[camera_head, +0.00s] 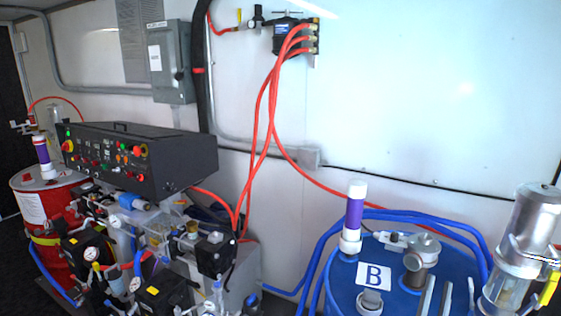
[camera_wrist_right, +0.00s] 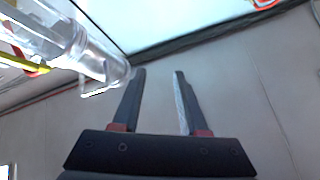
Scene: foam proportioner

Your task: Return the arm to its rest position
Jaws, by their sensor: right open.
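My right gripper (camera_head: 439,281) shows at the bottom edge of the head view as two grey fingers, in front of the blue drum marked B (camera_head: 342,300). In the right wrist view the right gripper (camera_wrist_right: 158,73) has its two dark fingers apart, with nothing between them. Pale wall shows beyond the fingertips. A clear cylinder (camera_wrist_right: 85,55) shows close to the left finger in that view; I cannot tell whether they touch. My left gripper is not in view.
A clear and metal canister (camera_head: 535,225) with a yellow handle stands at the right. A white and purple tube (camera_head: 354,215) stands upright on the blue drum. The black control panel (camera_head: 135,160), machinery and red drum (camera_head: 50,205) are at the left. Red hoses (camera_head: 270,120) hang along the wall.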

